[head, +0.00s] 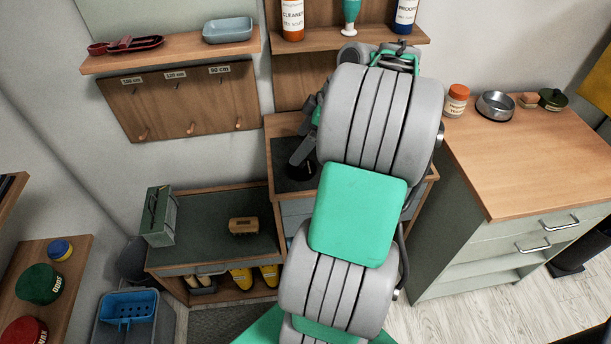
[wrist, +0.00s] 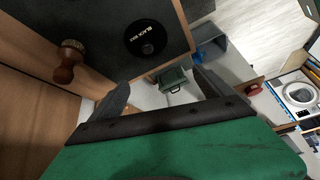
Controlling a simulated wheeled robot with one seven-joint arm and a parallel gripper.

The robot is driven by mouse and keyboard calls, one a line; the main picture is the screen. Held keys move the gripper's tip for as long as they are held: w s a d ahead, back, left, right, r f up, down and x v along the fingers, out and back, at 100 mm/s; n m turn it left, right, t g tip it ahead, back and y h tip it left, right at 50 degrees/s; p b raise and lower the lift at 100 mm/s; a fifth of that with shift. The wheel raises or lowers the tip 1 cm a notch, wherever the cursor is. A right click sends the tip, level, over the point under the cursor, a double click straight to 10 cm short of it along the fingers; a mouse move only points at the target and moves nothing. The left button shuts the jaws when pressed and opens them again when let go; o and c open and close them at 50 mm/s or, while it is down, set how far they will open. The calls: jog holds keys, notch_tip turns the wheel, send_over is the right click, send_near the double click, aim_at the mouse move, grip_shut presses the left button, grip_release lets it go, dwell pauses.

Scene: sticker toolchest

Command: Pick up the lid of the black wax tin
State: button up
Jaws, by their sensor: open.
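The black wax tin's lid (wrist: 147,42) is a round black disc with white "BLACK WAX" lettering and a small pale mark. It lies on a dark surface at the top of the wrist view. The tin body under it cannot be made out. In the head view a dark round shape (head: 298,172) sits on the dark top of the middle cabinet, partly hidden by my gripper. My gripper (wrist: 160,80) is open and empty. Its two dark fingers are apart, and the lid shows beyond them, not between them.
A brown wooden knob-shaped thing (wrist: 68,62) stands near the lid, by a wooden panel. The low bench with a green box (head: 158,216) and a wooden brush (head: 243,226) is to the left. A wooden-topped cabinet (head: 520,150) stands to the right. My arm hides much of the middle cabinet.

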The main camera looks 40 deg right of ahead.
aim_at(305, 164)
jog(key=shift+o, duration=0.6)
jog(key=shift+n+t, duration=0.3)
jog(key=shift+n, duration=0.2)
jog(key=s+d, duration=0.1)
jog(key=s+d+f, duration=0.1)
jog(key=d, duration=0.1)
jog(key=s+d+f, duration=0.1)
jog(key=shift+s+d+f, duration=0.15)
jog(key=shift+d+f, duration=0.1)
jog(key=shift+d, duration=0.15)
jog(key=b+x, duration=0.1)
jog(key=x, duration=0.2)
jog(key=b+x, duration=0.1)
jog(key=x, duration=0.3)
jog(key=shift+w+a, duration=0.3)
jog(key=shift+a, duration=0.15)
jog(key=shift+s+a+r, duration=0.2)
jog(key=shift+a, duration=0.15)
jog(key=c, duration=1.4)
jog(key=shift+w+d+f, duration=0.1)
jog(key=shift+d+f, duration=0.05)
jog(key=shift+d, duration=0.05)
jog(key=shift+c, duration=1.4)
jog(key=shift+f, duration=0.1)
jog(key=c, duration=0.5)
jog(key=shift+f, duration=0.1)
